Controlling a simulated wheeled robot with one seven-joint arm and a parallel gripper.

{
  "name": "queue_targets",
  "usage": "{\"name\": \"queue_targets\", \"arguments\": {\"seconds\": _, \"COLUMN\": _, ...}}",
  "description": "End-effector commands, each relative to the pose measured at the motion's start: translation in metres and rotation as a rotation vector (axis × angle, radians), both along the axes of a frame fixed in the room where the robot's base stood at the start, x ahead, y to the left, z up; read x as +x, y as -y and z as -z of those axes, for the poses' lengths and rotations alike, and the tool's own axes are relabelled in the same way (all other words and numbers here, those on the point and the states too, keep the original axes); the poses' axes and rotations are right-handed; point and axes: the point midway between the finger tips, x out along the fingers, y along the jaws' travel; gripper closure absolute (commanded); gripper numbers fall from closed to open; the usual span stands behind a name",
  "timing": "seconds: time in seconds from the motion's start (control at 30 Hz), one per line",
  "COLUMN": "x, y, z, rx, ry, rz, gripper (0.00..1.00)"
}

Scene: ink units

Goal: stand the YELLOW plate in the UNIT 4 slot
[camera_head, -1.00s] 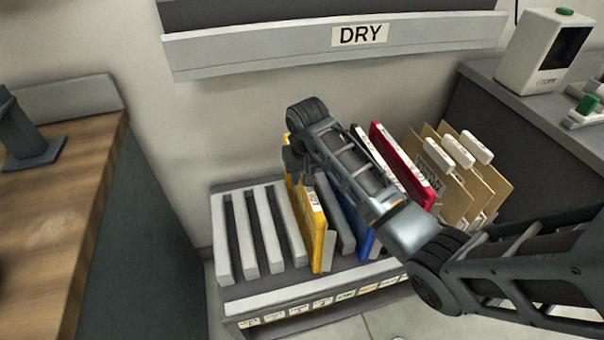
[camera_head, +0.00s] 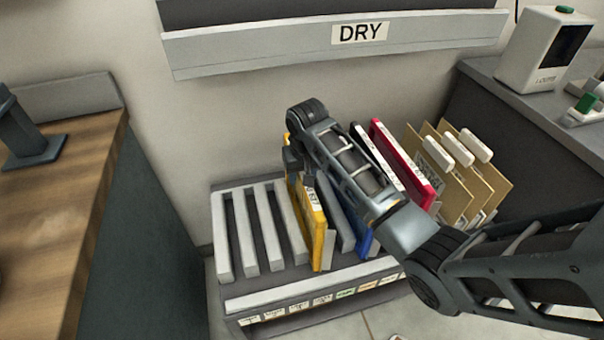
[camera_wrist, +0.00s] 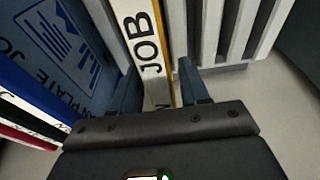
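The yellow plate (camera_head: 318,240) stands in the rack, in the slot just right of the leftmost bars, with its lower front corner above the fourth label from the left. In the wrist view its white edge strip reads JOB (camera_wrist: 147,40). My gripper (camera_head: 300,165) is at the plate's upper rear part. In the wrist view the two fingers (camera_wrist: 163,85) straddle the plate, with a narrow gap showing on the right side, so they look open around it. The rack (camera_head: 250,300) has several small front labels, too small to read. My arm hides part of the plates behind.
A blue plate (camera_head: 363,240) is just right of the yellow one, with white and red (camera_head: 405,165) plates beyond. Brown folders (camera_head: 470,180) stand further right. The slots at the rack's left are empty. A DRY shelf (camera_head: 360,34) hangs above; a wooden counter (camera_head: 60,210) is left.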

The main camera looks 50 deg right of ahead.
Motion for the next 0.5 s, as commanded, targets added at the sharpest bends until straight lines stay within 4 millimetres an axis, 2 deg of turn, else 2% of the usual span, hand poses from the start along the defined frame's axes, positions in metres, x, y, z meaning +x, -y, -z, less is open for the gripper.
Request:
{"name": "queue_targets", "arguments": {"seconds": 0.03, "x": 0.0, "y": 0.0, "z": -0.0001, "rx": 0.0, "ry": 0.0, "rz": 0.0, "gripper": 0.5}}
{"name": "queue_targets", "arguments": {"seconds": 0.13, "x": 0.0, "y": 0.0, "z": -0.0002, "rx": 0.0, "ry": 0.0, "rz": 0.0, "gripper": 0.4}}
{"name": "queue_targets", "arguments": {"seconds": 0.37, "x": -0.0002, "y": -0.0003, "z": -0.0001, "rx": 0.001, "ry": -0.001, "rz": 0.0, "gripper": 0.4}}
{"name": "queue_targets", "arguments": {"seconds": 0.5, "x": -0.0007, "y": -0.0016, "z": -0.0096, "rx": 0.0, "ry": 0.002, "rz": -0.001, "gripper": 0.4}}
